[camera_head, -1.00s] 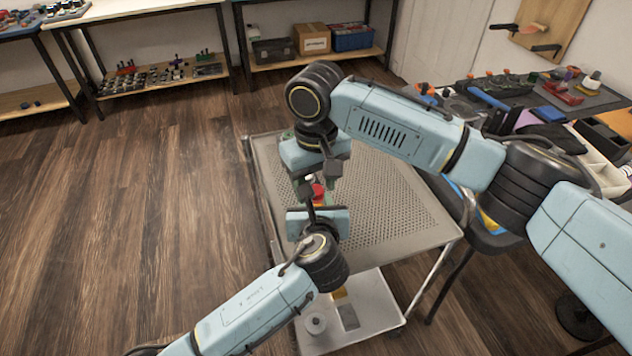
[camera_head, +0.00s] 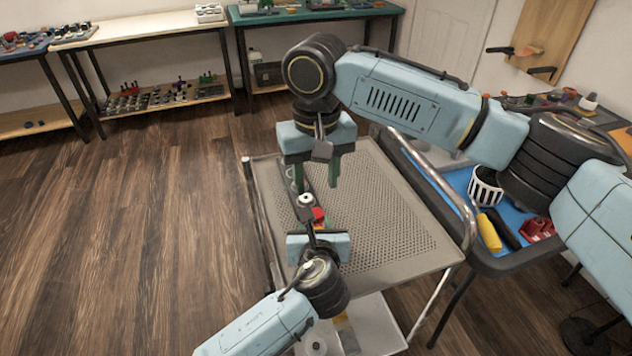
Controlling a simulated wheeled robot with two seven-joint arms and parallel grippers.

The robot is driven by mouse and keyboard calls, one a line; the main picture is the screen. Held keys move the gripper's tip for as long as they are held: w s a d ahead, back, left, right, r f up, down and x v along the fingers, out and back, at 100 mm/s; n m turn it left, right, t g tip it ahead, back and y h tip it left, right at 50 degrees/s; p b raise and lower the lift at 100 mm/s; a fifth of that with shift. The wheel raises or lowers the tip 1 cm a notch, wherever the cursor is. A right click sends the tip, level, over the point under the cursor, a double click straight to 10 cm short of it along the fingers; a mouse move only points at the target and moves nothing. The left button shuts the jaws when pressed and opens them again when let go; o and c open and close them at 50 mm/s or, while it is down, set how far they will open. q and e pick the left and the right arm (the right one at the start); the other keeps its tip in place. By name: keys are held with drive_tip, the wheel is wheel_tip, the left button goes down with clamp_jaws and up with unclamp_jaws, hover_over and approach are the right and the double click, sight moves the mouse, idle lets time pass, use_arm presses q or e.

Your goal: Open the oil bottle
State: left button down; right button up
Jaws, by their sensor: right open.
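A small red part (camera_head: 318,214) and a pale round piece (camera_head: 305,199) show close together above the grey perforated cart top (camera_head: 385,215). I cannot tell for sure which belongs to the oil bottle, whose body is mostly hidden by my grippers. My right gripper (camera_head: 317,180) is above them, pointing down. Its two greenish fingers are apart, with nothing visible between them. My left gripper (camera_head: 313,226) comes from the front, just below the red part. Its fingers are mostly hidden, so I cannot tell whether it grips anything.
The right half of the cart top is clear. A dark-rimmed cart with a blue surface (camera_head: 455,180) stands at the right, holding a white basket (camera_head: 485,187), a yellow-handled tool (camera_head: 489,232) and a red part (camera_head: 537,229). Workbenches line the back wall. The wooden floor at left is free.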

sight(316, 212)
wheel_tip(316, 212, down, 8)
drive_tip(key=shift+r, duration=0.25)
clamp_jaws()
drive_tip(key=shift+n, duration=1.7)
drive_tip(key=shift+o, duration=0.5)
unclamp_jaws()
